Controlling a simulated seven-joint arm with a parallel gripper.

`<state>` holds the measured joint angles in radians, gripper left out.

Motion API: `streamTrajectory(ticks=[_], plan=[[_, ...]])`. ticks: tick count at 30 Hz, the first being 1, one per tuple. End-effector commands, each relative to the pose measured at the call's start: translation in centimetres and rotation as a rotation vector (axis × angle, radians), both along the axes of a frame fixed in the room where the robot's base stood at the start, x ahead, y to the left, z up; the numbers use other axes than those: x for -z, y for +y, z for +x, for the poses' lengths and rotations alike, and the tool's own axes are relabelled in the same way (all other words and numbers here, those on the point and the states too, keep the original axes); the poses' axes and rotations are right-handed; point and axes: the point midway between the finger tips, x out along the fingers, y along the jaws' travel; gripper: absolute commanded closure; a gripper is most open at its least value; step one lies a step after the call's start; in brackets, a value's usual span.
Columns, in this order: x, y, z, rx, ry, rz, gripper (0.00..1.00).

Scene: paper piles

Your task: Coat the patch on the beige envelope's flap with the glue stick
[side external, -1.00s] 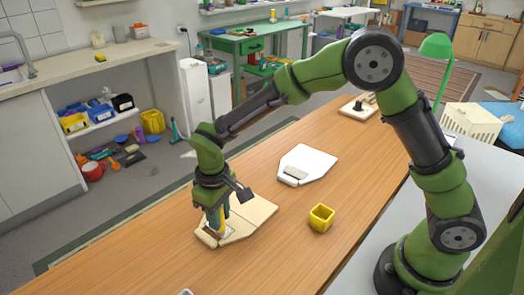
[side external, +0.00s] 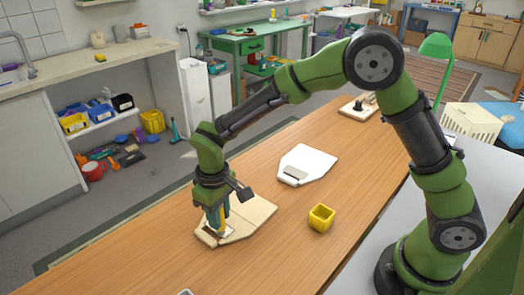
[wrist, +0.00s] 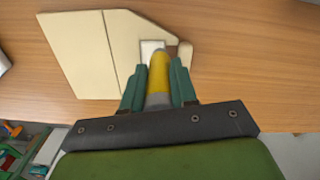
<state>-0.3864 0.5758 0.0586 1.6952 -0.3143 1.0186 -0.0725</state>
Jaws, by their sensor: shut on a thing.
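The beige envelope (side external: 252,213) lies on the wooden table with its flap open; in the wrist view its body (wrist: 75,50) is at left and the flap (wrist: 124,50) tapers right. A pale, dark-edged patch (wrist: 151,46) lies near the flap's narrow end. My gripper (wrist: 157,88) is shut on the yellow and grey glue stick (wrist: 160,72). The stick's far end overlaps the patch in the wrist view, hiding part of it. In the side view my gripper (side external: 216,212) points down over the flap. Whether the tip touches the patch cannot be told.
A white envelope-like piece (side external: 312,160) with a grey patch lies farther back. A pale base with a dark knob (side external: 358,106) sits at the table's far end. Table between them is clear.

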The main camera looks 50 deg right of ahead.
Motion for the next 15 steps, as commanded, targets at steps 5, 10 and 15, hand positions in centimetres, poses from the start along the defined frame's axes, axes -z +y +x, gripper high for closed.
streamTrajectory(ticks=[5,10,15], plan=[[0.0,-0.1,0.0,0.001,0.001,0.0,1.0],[0.1,-1.2,0.1,0.004,0.001,0.0,1.0],[0.1,-2.2,0.2,0.003,0.0,0.0,1.0]])
